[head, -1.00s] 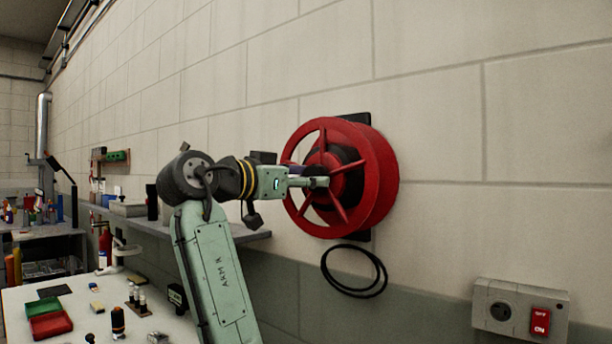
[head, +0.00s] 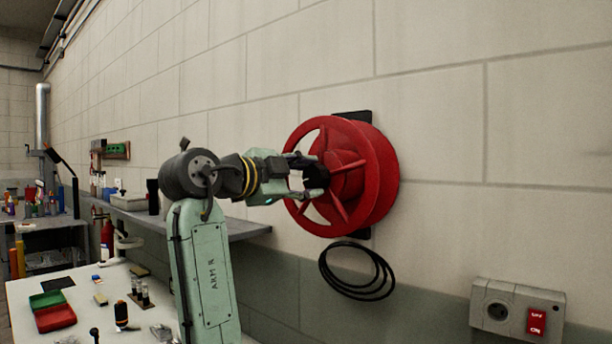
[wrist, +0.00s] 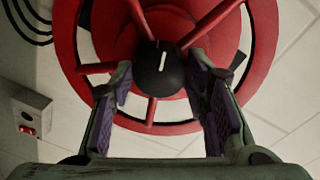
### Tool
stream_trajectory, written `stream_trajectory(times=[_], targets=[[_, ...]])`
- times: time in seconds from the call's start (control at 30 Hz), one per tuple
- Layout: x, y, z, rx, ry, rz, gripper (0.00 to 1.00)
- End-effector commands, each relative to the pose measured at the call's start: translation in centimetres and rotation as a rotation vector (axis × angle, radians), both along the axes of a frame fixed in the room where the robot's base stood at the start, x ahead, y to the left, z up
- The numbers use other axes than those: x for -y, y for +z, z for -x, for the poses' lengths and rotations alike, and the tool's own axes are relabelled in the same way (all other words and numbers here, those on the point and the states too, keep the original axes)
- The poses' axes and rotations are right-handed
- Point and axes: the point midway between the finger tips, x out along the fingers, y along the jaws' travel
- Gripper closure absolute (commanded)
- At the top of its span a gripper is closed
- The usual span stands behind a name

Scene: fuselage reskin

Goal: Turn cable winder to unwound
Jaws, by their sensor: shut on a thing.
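The cable winder is a red spoked reel (head: 384,190) on a black wall plate; it also fills the upper wrist view (wrist: 262,45). At its centre is a black knob (wrist: 158,72) with a white line mark. My gripper (head: 316,176) reaches the reel's hub from the left, and its fingers (wrist: 162,66) are shut on the knob, one on each side. Black cable (head: 350,282) hangs in several loops under the reel; part of it shows at the upper left of the wrist view (wrist: 30,20).
A socket box with a red switch (head: 537,321) is on the wall at the lower right. A grey shelf (head: 240,229) runs along the wall behind my arm. A workbench with small items and red and green trays (head: 54,318) stands at the lower left.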

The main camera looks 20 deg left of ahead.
Motion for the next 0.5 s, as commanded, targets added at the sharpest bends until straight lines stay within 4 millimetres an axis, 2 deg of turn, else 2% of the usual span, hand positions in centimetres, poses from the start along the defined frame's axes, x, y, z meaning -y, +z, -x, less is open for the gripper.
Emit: stream_trajectory(times=[0.2,0.5], targets=[[-0.02,-0.03,0.00,0.049,0.000,-0.144,0.85],[-0.01,0.00,0.01,0.092,0.000,-0.257,0.85]])
